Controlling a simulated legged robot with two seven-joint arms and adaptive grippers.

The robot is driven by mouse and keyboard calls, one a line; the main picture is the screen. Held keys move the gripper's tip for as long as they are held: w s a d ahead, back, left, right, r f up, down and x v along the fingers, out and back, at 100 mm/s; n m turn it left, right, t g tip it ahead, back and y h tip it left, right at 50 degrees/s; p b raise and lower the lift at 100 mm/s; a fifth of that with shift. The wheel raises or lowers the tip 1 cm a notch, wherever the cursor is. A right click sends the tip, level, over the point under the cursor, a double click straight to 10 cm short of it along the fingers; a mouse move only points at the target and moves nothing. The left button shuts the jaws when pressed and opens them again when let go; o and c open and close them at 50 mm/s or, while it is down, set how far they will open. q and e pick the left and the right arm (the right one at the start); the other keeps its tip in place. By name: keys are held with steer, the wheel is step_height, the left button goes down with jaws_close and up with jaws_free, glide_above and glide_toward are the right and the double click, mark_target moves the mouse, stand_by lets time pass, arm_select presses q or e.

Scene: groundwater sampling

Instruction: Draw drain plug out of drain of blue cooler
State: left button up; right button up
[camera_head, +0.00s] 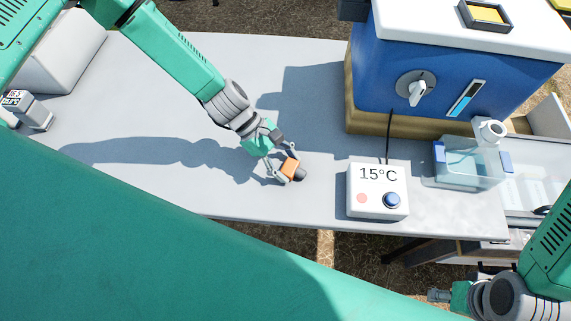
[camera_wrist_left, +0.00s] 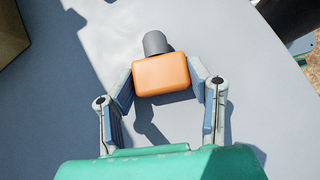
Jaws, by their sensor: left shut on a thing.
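The blue cooler (camera_head: 380,72) with a white lid stands on a tan base at the back right of the table. Its front has a round grey fitting with a white handle (camera_head: 417,92). The drain plug, an orange block with a dark grey round end (camera_head: 290,168), is held in my left gripper (camera_head: 284,165), well left of and in front of the cooler. In the left wrist view the plug (camera_wrist_left: 161,75) sits between both fingers (camera_wrist_left: 162,85), grey end pointing away, its shadow on the table. My right gripper (camera_head: 440,296) is at the lower right, mostly hidden.
A white box reading 15°C (camera_head: 378,190) with a blue knob stands in front of the cooler, with a dark cable behind. A clear container (camera_head: 468,172) and a white spout-like part (camera_head: 490,131) are at right. The table's left-middle (camera_head: 150,110) is clear.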

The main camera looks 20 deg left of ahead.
arm_select(q)
steer(key=shift+s+a+f, duration=0.15)
steer(key=shift+s+f, duration=0.25)
steer(key=shift+f, duration=0.25)
arm_select(e)
steer(key=shift+a+f, duration=0.1)
steer(key=shift+f, duration=0.05)
arm_select(q)
steer(key=o, duration=1.5)
steer(key=shift+w+f, duration=0.1)
steer(key=shift+w, duration=0.05)
steer(key=shift+w+d, duration=0.15)
steer(key=shift+d, duration=0.3)
steer(key=shift+a, duration=0.5)
steer(key=shift+a+r, duration=0.2)
steer(key=shift+r, duration=0.05)
steer(key=v, duration=1)
steer(key=shift+w+d+r, duration=0.3)
steer(key=shift+r, duration=0.05)
steer(key=shift+a+r, duration=0.4)
steer(key=shift+a, duration=0.1)
arm_select(e)
steer(key=shift+w, duration=0.15)
steer(key=shift+w+d+f, duration=0.1)
steer(key=shift+w+d, duration=0.05)
steer(key=shift+d, duration=0.05)
